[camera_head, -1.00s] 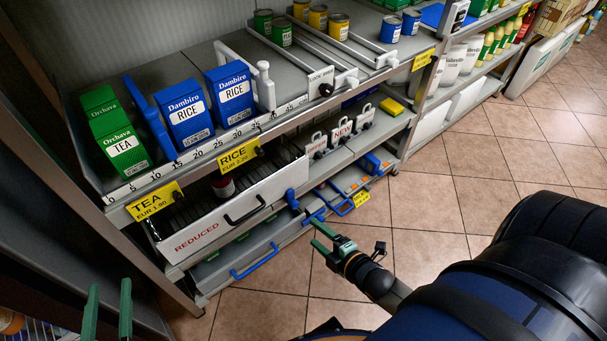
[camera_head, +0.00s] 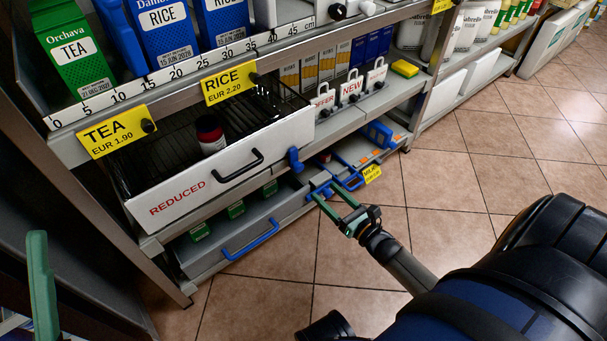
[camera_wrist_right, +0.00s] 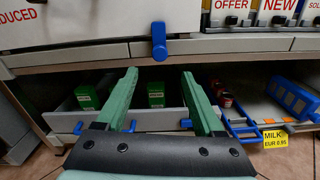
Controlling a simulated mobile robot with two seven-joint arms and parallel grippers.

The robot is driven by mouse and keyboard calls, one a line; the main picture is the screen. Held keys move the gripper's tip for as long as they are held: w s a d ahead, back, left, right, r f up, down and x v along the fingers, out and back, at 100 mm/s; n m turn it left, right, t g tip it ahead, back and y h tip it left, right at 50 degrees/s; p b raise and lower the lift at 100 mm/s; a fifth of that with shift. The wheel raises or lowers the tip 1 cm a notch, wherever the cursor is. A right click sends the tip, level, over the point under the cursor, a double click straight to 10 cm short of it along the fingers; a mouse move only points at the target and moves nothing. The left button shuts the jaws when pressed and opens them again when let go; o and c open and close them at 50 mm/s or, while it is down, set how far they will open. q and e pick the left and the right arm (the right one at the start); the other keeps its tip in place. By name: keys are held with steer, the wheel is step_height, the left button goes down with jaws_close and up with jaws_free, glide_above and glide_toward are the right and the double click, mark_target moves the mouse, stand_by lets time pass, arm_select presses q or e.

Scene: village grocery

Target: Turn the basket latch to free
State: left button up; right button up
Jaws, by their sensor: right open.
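The white REDUCED basket front (camera_head: 250,150) has a black handle and a black wire basket behind it. The blue basket latch (camera_head: 295,160) is at the right end of this front. Of my left gripper (camera_head: 42,285), only one green finger shows at the lower left.
A dark jar (camera_head: 210,134) stands in the wire basket. Below is a grey drawer with a blue handle (camera_head: 252,249) and green boxes. The tiled floor (camera_head: 450,230) is clear.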

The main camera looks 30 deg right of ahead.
mark_target(300, 169)
steer(key=w+b, duration=0.1)
steer(key=w, duration=0.2)
steer(key=w+b, duration=0.1)
steer(key=w, duration=0.3)
steer(key=w+b, duration=0.1)
steer(key=w, duration=0.2)
steer(key=shift+w+a, duration=0.3)
steer(key=shift+a, duration=0.1)
jaws_close()
